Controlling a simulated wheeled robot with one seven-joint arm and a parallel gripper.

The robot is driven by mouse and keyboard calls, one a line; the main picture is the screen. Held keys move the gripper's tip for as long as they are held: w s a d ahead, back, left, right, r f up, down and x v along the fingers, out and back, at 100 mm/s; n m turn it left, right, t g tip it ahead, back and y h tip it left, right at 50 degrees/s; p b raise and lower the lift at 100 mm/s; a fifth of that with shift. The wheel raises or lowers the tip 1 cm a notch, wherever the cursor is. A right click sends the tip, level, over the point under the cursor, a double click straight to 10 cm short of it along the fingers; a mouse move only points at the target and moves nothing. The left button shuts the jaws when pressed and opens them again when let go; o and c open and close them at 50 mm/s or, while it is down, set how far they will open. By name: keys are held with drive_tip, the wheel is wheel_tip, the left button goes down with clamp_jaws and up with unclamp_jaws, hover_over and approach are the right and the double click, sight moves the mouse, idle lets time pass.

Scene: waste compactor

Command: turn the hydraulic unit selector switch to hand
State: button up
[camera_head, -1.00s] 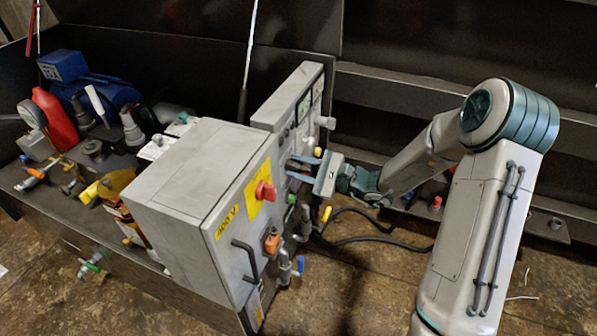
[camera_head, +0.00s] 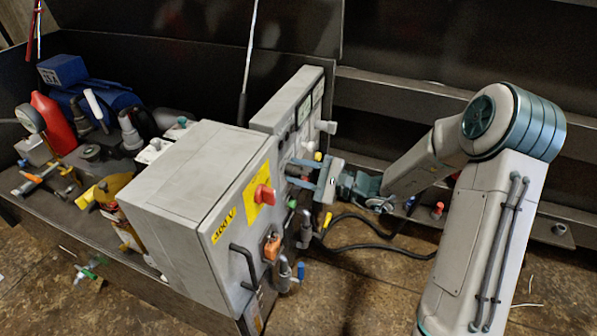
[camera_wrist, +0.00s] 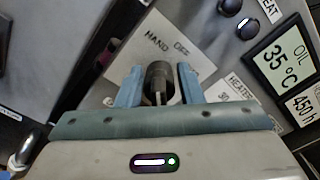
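The selector switch (camera_wrist: 158,84), a dark round knob with a pale line on its handle, sits on a light label plate (camera_wrist: 155,48) reading HAND and OFF in the wrist view. My gripper (camera_wrist: 159,76) has its two blue fingers on either side of the knob, with a gap visible on each side. In the head view my gripper (camera_head: 303,172) reaches the front of the grey control panel (camera_head: 285,110) from the right.
The larger grey cabinet (camera_head: 190,185) with a red rotary switch (camera_head: 264,195) stands left of my gripper. An oil temperature display (camera_wrist: 288,58) and other dark buttons are near the knob. A black cable (camera_head: 365,220) loops below my arm.

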drive_tip(key=p+v, duration=0.2)
drive_tip(key=v, duration=1.1)
drive_tip(key=shift+d+p, duration=0.3)
drive_tip(key=shift+d, duration=0.1)
drive_tip(key=shift+s, duration=0.1)
drive_tip(key=s+a+r+n+g+h+p, duration=0.4)
drive_tip(key=s+r+n+g+h+p, duration=0.4)
drive_tip(key=s+r+p, duration=0.55)
drive_tip(key=s+d+r+n+t+h+p, duration=0.1)
drive_tip(key=s+d+r+h+p, duration=0.1)
drive_tip(key=r, duration=0.4)
drive_tip(key=s+d+r+n+t+h+p, duration=0.2)
drive_tip(key=d+r+h+p, duration=0.1)
drive_tip(key=r, duration=0.4)
drive_tip(key=s+d+r+n+t+h+p, duration=0.1)
drive_tip(key=s+d+r+h+p, duration=0.1)
drive_tip(key=r+h+p, duration=0.2)
wheel_tip(320, 180, up, 3)
drive_tip(key=shift+s+d+r+n+t+p, duration=0.2)
drive_tip(key=shift+s+d+n+t+p, duration=0.15)
drive_tip(key=shift+p, duration=0.8)
